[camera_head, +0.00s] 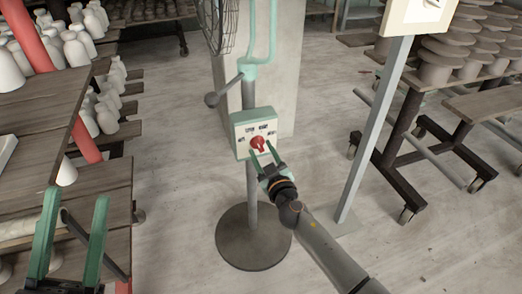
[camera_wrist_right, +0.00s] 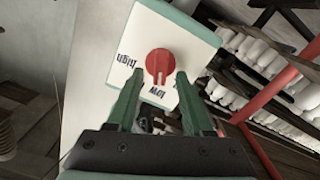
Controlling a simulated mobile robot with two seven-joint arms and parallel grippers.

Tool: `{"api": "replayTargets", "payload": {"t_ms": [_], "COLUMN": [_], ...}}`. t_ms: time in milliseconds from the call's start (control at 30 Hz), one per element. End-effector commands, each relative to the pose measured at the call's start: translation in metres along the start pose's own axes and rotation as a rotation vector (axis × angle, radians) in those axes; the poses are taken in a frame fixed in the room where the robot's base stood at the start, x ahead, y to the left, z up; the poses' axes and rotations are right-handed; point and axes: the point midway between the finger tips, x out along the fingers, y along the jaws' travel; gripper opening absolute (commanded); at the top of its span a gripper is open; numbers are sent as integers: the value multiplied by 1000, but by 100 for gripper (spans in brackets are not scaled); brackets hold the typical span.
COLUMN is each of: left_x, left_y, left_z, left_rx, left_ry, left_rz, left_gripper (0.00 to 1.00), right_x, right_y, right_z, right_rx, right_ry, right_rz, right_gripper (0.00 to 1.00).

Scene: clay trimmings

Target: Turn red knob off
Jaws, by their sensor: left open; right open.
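The red knob (camera_head: 258,144) sits on the white face of a green-edged control box (camera_head: 256,124) on a floor-standing fan's pole. In the right wrist view the knob (camera_wrist_right: 160,64) is round with a raised grip, and dark lettering surrounds it. My right gripper (camera_head: 262,155) is open just in front of the box. In the wrist view its green fingers (camera_wrist_right: 157,98) stand apart below the knob, with the knob beyond the tips and between their lines; I cannot tell whether they touch it. My left gripper (camera_head: 75,205) is open and empty at the lower left, by the wooden table.
The fan's round base (camera_head: 252,250) stands on the pale floor. A wooden table (camera_head: 45,100) is at the left, with shelves of white bottles (camera_head: 75,40) behind. A grey post (camera_head: 375,130) with a panel stands right of the fan. Wheeled racks (camera_head: 440,130) stand further right.

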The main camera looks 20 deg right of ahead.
Motion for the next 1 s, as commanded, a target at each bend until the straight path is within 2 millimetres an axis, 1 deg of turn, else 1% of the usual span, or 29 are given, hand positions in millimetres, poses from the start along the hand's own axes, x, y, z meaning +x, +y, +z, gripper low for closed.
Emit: {"api": "replayTargets", "payload": {"t_ms": [33, 167, 467, 900, 933, 1000], "left_x": [0, 0, 1, 1, 1, 1], "left_y": [0, 0, 0, 0, 0, 0], "left_z": [-2, -6, -10, -8, -8, -8], "left_rx": [2, 4, 9, 10, 10, 10], "left_ry": [8, 23, 39, 34, 34, 33], "left_rz": [0, 0, 5, 6, 6, 6], "left_gripper": [50, 50, 50, 50, 50, 50], "right_x": [5, 10, 12, 11, 11, 11], "right_y": [0, 0, 0, 0, 0, 0], "right_z": [0, 0, 0, 0, 0, 0], "right_rx": [0, 0, 0, 0, 0, 0], "right_ry": [1, 0, 0, 0, 0, 0], "right_rz": [0, -1, -1, -1, -1, -1], "right_gripper": [51, 51, 51, 2, 0, 0]}}
